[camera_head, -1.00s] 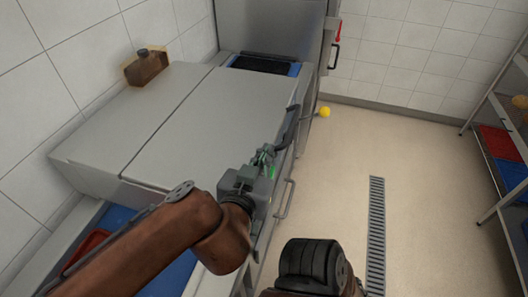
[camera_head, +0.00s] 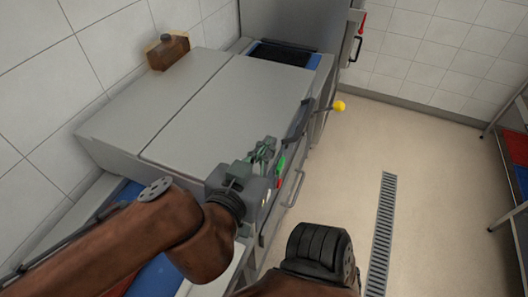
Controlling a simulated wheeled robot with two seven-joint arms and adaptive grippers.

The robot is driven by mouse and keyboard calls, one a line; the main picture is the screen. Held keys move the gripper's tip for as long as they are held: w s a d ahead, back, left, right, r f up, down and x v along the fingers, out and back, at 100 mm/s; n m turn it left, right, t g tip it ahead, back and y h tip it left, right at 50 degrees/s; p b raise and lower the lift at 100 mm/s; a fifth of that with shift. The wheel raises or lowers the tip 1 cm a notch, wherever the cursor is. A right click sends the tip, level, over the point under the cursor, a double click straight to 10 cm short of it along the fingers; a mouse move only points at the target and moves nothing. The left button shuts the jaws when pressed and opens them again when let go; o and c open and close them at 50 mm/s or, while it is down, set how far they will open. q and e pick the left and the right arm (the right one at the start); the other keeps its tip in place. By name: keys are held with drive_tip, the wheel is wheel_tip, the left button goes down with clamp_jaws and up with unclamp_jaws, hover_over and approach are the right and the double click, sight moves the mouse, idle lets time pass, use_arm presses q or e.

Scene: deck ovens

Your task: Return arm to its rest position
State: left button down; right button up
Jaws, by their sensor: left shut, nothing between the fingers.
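My left arm (camera_head: 150,225) comes in from the lower left, brown with a grey wrist. My left gripper (camera_head: 264,150) is shut and empty, over the front edge of the grey oven top (camera_head: 205,105). A green light and a red light (camera_head: 280,172) show on the oven front beside it. Another brown and black joint of my own body (camera_head: 320,250) shows at the bottom middle. My right gripper is not in view.
A dark lever with a yellow knob (camera_head: 339,106) sticks out from the oven front, right of my gripper. A bar handle (camera_head: 293,188) is below. A brown box (camera_head: 168,52) stands at the wall. Open floor (camera_head: 440,190) with a drain grate (camera_head: 381,235) lies right.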

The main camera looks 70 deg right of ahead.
use_arm(q)
drive_tip(key=shift+v, duration=1.9)
drive_tip(key=shift+r, duration=0.1)
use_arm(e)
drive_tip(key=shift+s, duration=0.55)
